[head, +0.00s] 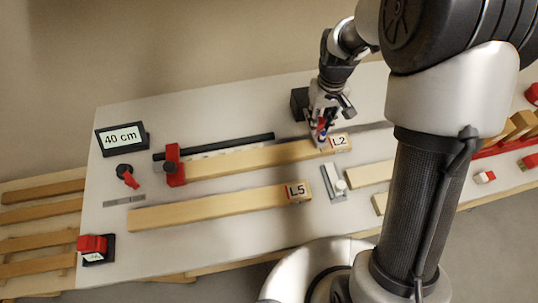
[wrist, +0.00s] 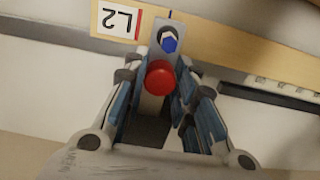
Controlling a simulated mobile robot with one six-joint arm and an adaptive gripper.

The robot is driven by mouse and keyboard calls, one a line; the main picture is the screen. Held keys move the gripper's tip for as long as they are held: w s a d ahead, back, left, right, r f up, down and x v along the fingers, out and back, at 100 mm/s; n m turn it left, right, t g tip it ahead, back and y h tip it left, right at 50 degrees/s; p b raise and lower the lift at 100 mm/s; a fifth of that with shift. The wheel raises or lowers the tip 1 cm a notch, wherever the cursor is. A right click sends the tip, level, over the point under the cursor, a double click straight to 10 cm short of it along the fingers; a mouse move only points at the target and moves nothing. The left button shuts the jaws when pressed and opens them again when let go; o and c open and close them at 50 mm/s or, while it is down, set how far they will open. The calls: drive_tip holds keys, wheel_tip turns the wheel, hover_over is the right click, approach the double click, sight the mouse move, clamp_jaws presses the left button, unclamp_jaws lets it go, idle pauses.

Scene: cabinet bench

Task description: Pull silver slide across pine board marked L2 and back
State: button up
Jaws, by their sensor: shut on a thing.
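The pine board marked L2 (head: 250,157) lies along the bench, with its label at the right end. In the wrist view the L2 board (wrist: 235,42) crosses the top, its label upside down. The silver slide (wrist: 175,28) lies over the board just beside the label and carries a blue tip and a red knob (wrist: 160,77). My gripper (wrist: 160,88) is shut on the slide around the knob. In the head view my gripper (head: 324,108) is at the board's right end and hides most of the slide.
A red stop (head: 174,166) stands at the L2 board's left end. A black bar (head: 220,146) and a scale run behind it. A board marked L5 (head: 220,207) lies in front. A display reading 40 cm (head: 122,138) stands at left. A small grey device (head: 334,182) sits right of L5.

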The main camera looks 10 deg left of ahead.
drive_tip(key=shift+w+a+p, duration=0.15)
drive_tip(key=shift+w+a, duration=0.15)
drive_tip(key=shift+w, duration=0.4)
drive_tip(key=shift+w+a+p, duration=0.15)
drive_tip(key=shift+w+a, duration=0.15)
drive_tip(key=shift+w, duration=0.4)
drive_tip(key=shift+w+a+p, duration=0.15)
drive_tip(key=shift+w+a, duration=0.15)
drive_tip(key=shift+w, duration=0.4)
drive_tip(key=o, duration=0.9)
drive_tip(key=shift+r, duration=0.1)
wheel_tip(320, 180, up, 9)
drive_tip(key=p, duration=0.6)
drive_tip(key=shift+p, duration=0.35)
